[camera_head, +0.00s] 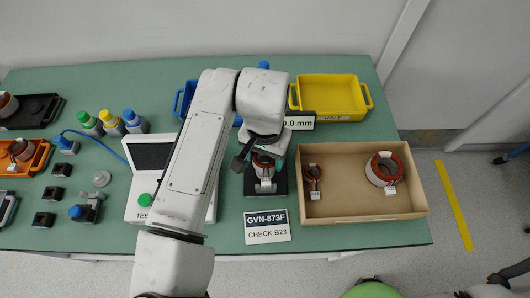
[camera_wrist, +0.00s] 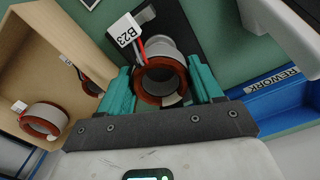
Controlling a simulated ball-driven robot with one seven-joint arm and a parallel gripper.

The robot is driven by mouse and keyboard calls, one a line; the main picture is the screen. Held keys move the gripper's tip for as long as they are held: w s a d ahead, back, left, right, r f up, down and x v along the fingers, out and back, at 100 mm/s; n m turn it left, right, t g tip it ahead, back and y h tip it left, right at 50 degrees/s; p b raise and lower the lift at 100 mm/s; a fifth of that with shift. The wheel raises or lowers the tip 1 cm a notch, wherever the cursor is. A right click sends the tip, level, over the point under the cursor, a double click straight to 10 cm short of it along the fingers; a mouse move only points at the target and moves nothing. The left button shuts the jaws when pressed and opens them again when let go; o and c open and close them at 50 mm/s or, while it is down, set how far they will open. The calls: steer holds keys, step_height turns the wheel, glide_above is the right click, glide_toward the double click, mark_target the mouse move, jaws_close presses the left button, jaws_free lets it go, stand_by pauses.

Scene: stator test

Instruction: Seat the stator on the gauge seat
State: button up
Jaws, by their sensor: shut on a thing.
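The stator (camera_wrist: 160,82), a ring with red-brown windings and a white tag reading B23 (camera_wrist: 127,32), sits between the teal fingers of my gripper (camera_wrist: 163,90), which is shut on it. The stator (camera_head: 264,162) also shows in the head view, partly hidden under my wrist. The gauge seat's black base (camera_head: 280,186) lies beneath it, and the base (camera_wrist: 176,22) shows beyond the stator in the wrist view. A pale grey cylindrical part (camera_wrist: 161,47) shows right behind the ring. I cannot tell whether the stator touches the seat.
A cardboard box (camera_head: 345,219) with two tagged stators stands close to the right. A display reading 0.0 mm (camera_head: 300,122) and a yellow HOLD tray (camera_head: 331,93) are behind. A card (camera_head: 267,227) reads GVN-873F CHECK B23. A blue REWORK tray (camera_wrist: 285,103) is nearby. A tester (camera_head: 142,208) stands left.

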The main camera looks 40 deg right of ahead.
steer(key=shift+f+b, duration=1.05)
steer(key=shift+f, duration=0.7)
stand_by(0.6)
steer(key=o, duration=1.4)
step_height(320, 180, up, 11)
steer(key=shift+f, duration=0.15)
